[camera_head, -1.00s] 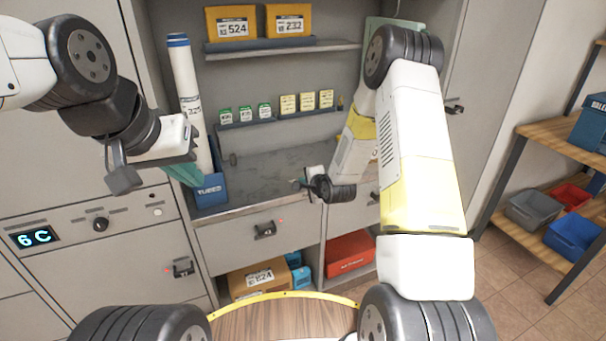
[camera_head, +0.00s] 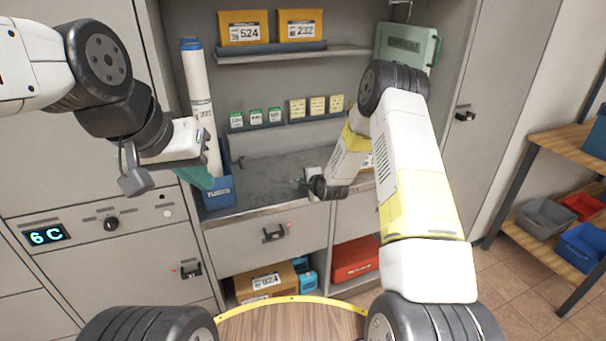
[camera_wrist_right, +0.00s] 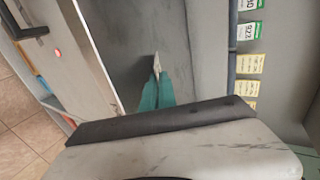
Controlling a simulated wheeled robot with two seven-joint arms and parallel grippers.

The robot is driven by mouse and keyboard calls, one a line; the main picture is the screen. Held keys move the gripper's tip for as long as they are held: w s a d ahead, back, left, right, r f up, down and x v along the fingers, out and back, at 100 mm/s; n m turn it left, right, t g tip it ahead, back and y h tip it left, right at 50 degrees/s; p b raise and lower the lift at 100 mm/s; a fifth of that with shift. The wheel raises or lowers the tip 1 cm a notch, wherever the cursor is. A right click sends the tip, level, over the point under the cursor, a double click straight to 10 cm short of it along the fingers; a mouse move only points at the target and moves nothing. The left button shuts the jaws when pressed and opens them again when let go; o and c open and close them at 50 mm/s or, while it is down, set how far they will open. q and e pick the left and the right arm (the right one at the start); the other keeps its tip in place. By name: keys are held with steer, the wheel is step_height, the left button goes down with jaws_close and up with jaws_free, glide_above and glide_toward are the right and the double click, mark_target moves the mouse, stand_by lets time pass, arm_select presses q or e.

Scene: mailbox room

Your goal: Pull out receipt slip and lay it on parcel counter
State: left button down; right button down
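The grey parcel counter (camera_head: 262,176) is the recessed surface above the drawers. It also shows in the right wrist view (camera_wrist_right: 122,35). My right gripper (camera_head: 298,182) is over the counter, its fingers small and partly hidden by the wrist.
A blue holder (camera_head: 218,196) with white tubes (camera_head: 200,100) stands at the counter's left end. Small green and yellow cards (camera_head: 317,106) line a low ledge behind. Yellow parcels (camera_head: 243,28) sit on the upper shelf. A pale green box (camera_head: 408,46) is at upper right.

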steer(key=shift+w, duration=0.1)
steer(key=c, duration=1.6)
jaws_free()
steer(key=s+d, duration=0.3)
steer(key=s, duration=0.6)
steer(key=shift+s, duration=0.3)
